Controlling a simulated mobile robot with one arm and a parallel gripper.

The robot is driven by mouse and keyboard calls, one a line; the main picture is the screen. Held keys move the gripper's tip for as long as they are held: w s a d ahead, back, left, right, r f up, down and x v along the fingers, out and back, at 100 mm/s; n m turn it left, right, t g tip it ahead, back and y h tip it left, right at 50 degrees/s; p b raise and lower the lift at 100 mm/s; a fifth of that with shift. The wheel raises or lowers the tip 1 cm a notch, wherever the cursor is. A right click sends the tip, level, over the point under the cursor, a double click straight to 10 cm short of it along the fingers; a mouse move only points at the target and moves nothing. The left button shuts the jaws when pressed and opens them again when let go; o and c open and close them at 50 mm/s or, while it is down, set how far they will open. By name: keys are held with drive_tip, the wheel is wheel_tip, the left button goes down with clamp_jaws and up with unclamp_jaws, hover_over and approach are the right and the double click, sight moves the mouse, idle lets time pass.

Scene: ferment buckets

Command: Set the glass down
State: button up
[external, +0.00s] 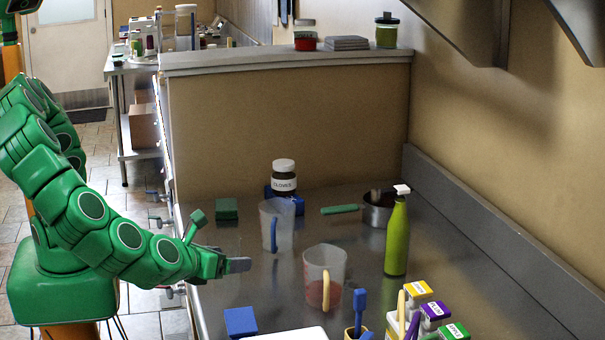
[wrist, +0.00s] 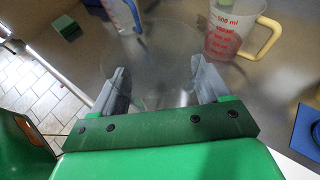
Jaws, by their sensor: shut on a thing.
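My gripper (wrist: 162,88) has its two grey fingers on either side of a clear, see-through glass (wrist: 150,55), of which a faint round outline shows in the wrist view. The gripper is shut on it. In the external view my gripper (external: 238,265) is low over the near left part of the steel counter (external: 265,295), and the glass cannot be made out there. Whether the glass touches the counter cannot be told.
A measuring jug with a yellow handle (external: 325,278) stands right of my gripper, and a blue-handled jug (external: 276,225) behind it. A green bottle (external: 396,237) stands farther right. A blue block (external: 240,321) lies in front, and a green block (external: 227,209) at the back left.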

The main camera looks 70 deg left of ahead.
sight(229, 288)
drive_tip(key=shift+w+d+f, duration=0.4)
drive_tip(key=shift+w+f, duration=0.15)
drive_tip(key=shift+f, duration=0.25)
drive_tip(key=shift+w+d+f, duration=0.4)
drive_tip(key=shift+w+f, duration=0.1)
drive_tip(key=shift+f, duration=1.75)
drive_tip(key=shift+f, duration=0.15)
drive_tip(key=o, duration=1.2)
drive_tip(key=shift+c, duration=0.2)
drive_tip(key=shift+r, duration=0.2)
drive_tip(key=v, duration=1.2)
